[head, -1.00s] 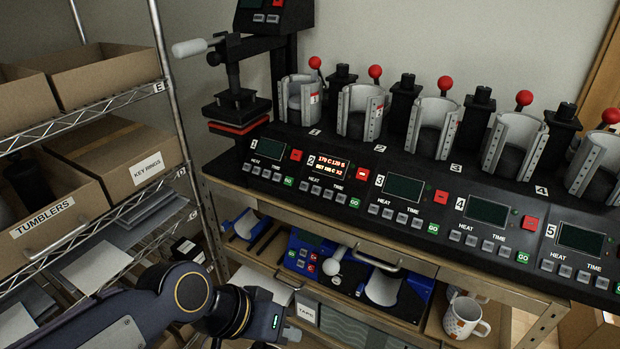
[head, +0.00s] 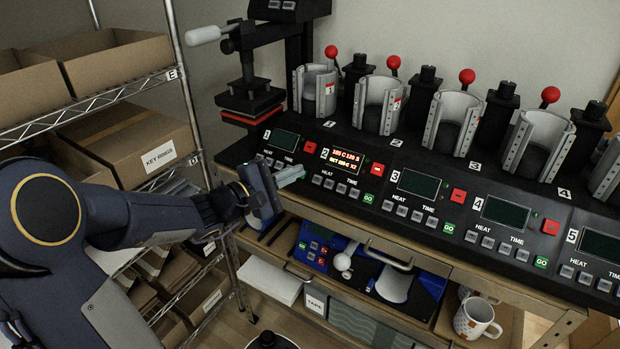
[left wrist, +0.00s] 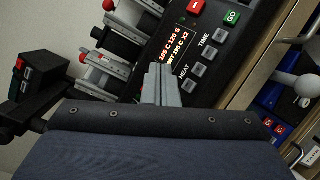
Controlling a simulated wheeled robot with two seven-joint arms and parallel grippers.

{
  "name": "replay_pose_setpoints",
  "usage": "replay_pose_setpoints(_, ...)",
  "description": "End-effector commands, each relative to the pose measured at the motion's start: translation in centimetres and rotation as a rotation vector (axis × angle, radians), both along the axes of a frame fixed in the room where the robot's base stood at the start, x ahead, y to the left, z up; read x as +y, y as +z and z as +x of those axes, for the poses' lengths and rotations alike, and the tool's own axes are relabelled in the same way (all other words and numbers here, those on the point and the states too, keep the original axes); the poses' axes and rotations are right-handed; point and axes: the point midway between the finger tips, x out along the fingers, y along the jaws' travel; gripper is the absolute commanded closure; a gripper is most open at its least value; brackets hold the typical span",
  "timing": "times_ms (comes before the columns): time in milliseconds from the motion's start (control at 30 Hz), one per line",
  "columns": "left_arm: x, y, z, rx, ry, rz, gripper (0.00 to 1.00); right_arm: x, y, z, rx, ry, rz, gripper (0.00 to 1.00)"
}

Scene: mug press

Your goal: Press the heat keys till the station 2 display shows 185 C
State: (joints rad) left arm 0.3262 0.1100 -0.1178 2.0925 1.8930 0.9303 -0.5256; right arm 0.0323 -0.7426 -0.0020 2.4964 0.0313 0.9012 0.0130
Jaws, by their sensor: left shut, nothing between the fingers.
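The station 2 display (head: 341,158) is lit; its top line reads about 185 C 120 S, and the line beneath is small and hard to read. It also shows in the left wrist view (left wrist: 172,42). The station 2 heat keys (head: 322,181) are grey squares below it, also in the left wrist view (left wrist: 190,78). My left gripper (head: 300,173) is shut and empty, its fingertips just left of these heat keys. In the left wrist view the fingers (left wrist: 160,72) stand beside the keys; I cannot tell whether they touch. My right gripper is out of view.
Station 2's time keys (head: 348,190), green GO key (head: 368,198) and red minus key (head: 378,169) lie to the right. Station 1's display (head: 285,139) is dark. A wire shelf with boxes (head: 135,145) stands left. A mug (head: 476,318) sits on the lower shelf.

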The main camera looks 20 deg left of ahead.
Motion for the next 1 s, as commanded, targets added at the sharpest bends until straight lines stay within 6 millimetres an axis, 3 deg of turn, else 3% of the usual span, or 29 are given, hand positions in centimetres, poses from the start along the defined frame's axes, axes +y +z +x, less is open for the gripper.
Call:
replay_pose_setpoints(533, 0.5, -0.5, 0.7, 0.000, 0.020, -0.014, 1.00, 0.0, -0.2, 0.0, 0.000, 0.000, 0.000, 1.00)
replay_pose_setpoints(1000, -0.2, -4.9, 5.0, -0.001, 0.018, -0.014, 1.00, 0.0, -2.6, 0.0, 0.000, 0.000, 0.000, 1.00)
